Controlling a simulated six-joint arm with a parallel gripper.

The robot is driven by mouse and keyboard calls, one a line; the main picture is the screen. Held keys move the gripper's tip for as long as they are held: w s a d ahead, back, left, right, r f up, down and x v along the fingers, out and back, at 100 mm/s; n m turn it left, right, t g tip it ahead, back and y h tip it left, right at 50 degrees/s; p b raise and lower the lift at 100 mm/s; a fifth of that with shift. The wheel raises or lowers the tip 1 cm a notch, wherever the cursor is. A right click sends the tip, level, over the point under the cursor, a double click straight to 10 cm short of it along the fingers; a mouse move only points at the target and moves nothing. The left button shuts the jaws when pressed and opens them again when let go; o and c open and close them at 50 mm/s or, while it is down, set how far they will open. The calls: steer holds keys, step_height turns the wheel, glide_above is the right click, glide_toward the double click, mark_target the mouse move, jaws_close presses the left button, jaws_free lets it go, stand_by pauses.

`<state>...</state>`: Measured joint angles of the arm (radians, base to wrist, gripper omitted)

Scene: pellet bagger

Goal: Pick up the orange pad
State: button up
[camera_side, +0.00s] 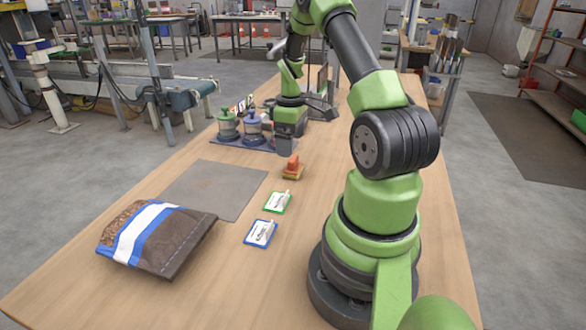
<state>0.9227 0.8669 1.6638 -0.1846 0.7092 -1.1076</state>
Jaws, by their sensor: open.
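The orange pad (292,171) is a small orange block with a yellowish lower part, resting on the wooden table right of the grey mat. My gripper (286,148) points down a little behind the orange pad, apart from it and near the right end of the dark tray. It is open and I see nothing held in it. Its fingertips are small and dark here, so their exact height above the table is hard to tell.
A green-edged card (277,203) and a blue-edged card (260,233) lie in front. A filled bag (155,238) overlaps the grey mat (213,190).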

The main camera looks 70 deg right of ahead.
mark_target(293, 158)
steer(key=f, duration=0.8)
steer(key=shift+s+d, duration=0.1)
steer(key=shift+s, duration=0.1)
steer(key=shift+c, duration=0.4)
steer(key=c, duration=1)
step_height(293, 158, up, 10)
